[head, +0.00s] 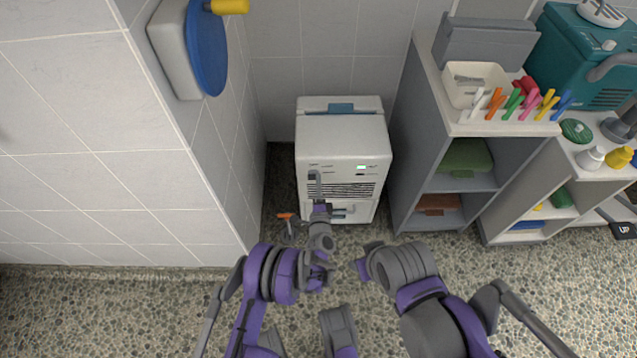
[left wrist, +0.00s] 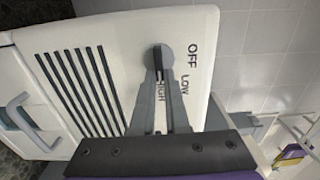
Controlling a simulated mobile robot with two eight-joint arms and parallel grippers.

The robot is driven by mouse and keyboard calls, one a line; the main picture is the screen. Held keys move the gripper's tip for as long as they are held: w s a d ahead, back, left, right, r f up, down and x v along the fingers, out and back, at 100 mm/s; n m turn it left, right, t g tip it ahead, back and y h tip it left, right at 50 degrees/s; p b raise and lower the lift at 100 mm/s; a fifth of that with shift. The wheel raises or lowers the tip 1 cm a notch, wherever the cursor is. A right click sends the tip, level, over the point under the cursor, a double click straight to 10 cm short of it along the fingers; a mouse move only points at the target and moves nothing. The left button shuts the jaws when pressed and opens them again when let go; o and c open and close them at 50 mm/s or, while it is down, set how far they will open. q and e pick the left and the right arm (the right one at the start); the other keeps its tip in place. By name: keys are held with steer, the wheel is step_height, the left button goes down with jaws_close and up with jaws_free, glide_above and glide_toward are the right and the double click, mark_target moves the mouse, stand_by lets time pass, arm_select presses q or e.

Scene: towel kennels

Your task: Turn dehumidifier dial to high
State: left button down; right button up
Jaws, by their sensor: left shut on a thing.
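The white dehumidifier (head: 342,150) stands on the floor against the back wall, with a small lit display and a slotted grille on its front.
A grey shelf unit (head: 408,150) stands close on the right, with a cream bin (head: 472,84) and coloured pegs on top. A wall corner and a blue round wall fixture (head: 207,45) are on the left. A small orange-tipped object (head: 286,216) is left of my left wrist.

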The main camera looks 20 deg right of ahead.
arm_select(q)
steer(key=shift+w, duration=0.1)
stand_by(0.4)
steer(key=c, duration=0.9)
jaws_free()
